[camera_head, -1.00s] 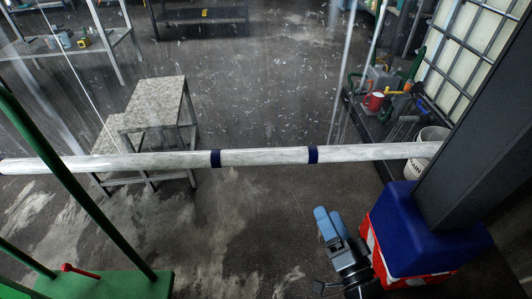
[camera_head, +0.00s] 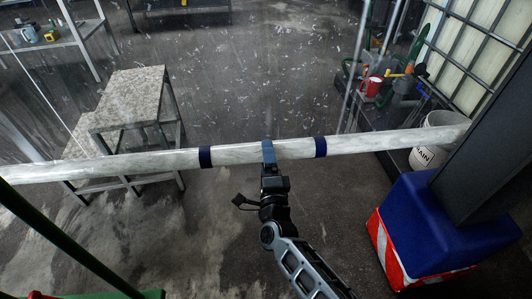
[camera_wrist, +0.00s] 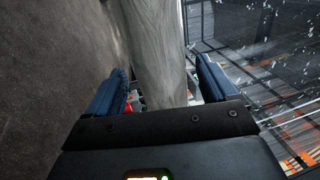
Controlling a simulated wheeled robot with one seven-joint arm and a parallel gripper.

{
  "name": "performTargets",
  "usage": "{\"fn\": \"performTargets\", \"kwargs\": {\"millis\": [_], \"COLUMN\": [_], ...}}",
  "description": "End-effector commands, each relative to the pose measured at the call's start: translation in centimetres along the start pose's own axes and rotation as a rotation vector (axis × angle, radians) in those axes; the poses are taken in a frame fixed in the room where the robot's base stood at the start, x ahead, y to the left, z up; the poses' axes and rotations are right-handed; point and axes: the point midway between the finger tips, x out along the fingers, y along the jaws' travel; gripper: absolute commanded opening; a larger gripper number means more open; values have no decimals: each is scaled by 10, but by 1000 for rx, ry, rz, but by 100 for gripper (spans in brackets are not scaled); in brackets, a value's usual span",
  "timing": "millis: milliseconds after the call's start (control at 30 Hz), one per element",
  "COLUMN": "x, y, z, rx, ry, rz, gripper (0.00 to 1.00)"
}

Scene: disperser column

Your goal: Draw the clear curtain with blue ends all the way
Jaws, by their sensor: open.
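A long pale, marbled bar (camera_head: 110,165) crosses the head view from left to right. Two dark blue bands ring it, a left band (camera_head: 205,157) and a right band (camera_head: 321,146). A see-through sheet flecked with white (camera_head: 240,75) shows above the bar; its outline is hard to make out. My gripper (camera_head: 268,152) is at the bar between the two bands, nearer the right one. In the wrist view, my blue fingers stand apart with the bar (camera_wrist: 158,45) running between them. Contact with the fingers cannot be told.
A post (camera_head: 490,150) on a blue and red-white base (camera_head: 408,225) stands at the right. A white bucket (camera_head: 435,140) and a bench with tools are behind it. Stepped tables (camera_head: 140,90) stand behind the bar at left. A green frame (camera_head: 75,240) is at lower left.

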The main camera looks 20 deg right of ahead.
Motion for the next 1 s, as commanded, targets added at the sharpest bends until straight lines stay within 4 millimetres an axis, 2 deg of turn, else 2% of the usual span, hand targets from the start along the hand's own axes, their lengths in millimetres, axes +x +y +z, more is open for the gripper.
{"fn": "performTargets", "kwargs": {"millis": [200,567,1000], "x": [23,28,28], "y": [1,0,0], "z": [0,-1,0], "rx": [0,-1,-1], "ry": [1,0,0], "rz": [-1,0,0], "gripper": [86,85,43]}}
